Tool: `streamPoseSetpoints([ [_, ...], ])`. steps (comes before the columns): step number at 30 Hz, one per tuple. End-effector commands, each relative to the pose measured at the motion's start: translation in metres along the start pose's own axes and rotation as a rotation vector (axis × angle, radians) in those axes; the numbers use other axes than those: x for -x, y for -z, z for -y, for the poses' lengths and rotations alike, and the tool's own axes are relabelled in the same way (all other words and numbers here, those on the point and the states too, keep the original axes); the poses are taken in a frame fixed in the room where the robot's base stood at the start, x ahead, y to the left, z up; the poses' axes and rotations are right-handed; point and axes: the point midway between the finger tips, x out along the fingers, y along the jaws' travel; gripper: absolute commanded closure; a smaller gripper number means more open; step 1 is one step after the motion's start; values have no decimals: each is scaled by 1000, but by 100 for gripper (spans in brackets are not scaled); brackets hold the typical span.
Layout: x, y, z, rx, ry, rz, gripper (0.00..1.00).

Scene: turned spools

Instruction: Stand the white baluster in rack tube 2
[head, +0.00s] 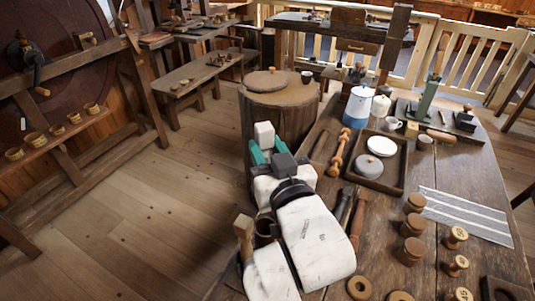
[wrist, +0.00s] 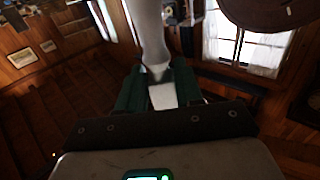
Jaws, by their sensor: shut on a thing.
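My gripper (head: 268,152), with green fingers, is shut on the white baluster (head: 264,134), whose blocky end shows beyond the fingers in the head view. In the wrist view the baluster (wrist: 150,38) rises from between the green fingers (wrist: 160,90) to the top edge, and its square end sits between them. The gripper is raised, left of the near table and in front of the round barrel. Several brown cylinders (head: 412,226) stand in a row at the table's right front. I cannot tell whether these are the rack tubes, nor which is tube 2.
Small marked spools (head: 456,236) stand right of the cylinders. A striped sheet (head: 465,215) lies flat. Open floor is at left.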

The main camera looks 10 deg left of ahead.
Motion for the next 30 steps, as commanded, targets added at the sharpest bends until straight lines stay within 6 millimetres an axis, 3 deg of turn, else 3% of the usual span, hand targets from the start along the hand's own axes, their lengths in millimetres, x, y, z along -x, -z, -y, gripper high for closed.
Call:
streamPoseSetpoints([
  [21,0,-50,0,0,0,0,98],
  [30,0,-53,0,0,0,0,98],
])
